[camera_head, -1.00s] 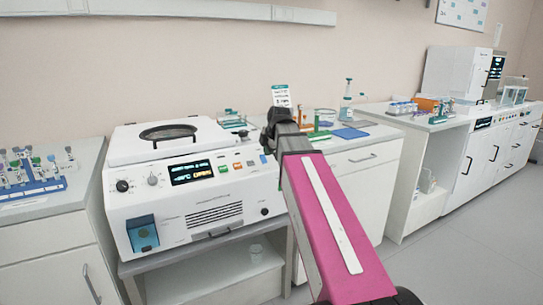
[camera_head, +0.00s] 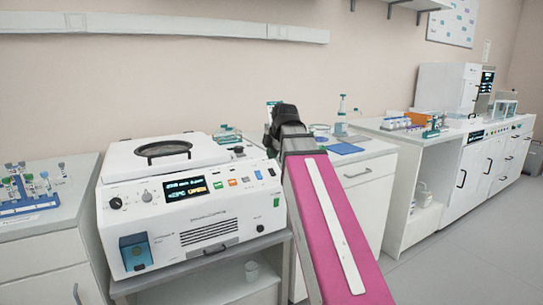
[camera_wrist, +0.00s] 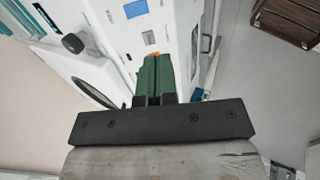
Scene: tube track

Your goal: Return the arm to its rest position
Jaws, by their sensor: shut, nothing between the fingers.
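My arm, with a pink link, reaches up through the middle of the head view, in front of the counter. Its dark end shows there, but the fingers are hidden. In the wrist view my gripper (camera_wrist: 153,75) shows two green fingers pressed together, shut and empty. Behind them is the white centrifuge (camera_head: 190,205), seen from a tilted angle. In the head view the centrifuge stands left of my arm, with its lit display and round lid window. The gripper does not visibly hold anything.
A blue tube rack (camera_head: 28,204) stands on the left counter. A blue pad (camera_head: 346,148) and a wash bottle (camera_head: 341,118) are behind my arm. Another counter (camera_head: 455,133) with equipment runs along the right. Open floor (camera_head: 470,240) lies at the lower right.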

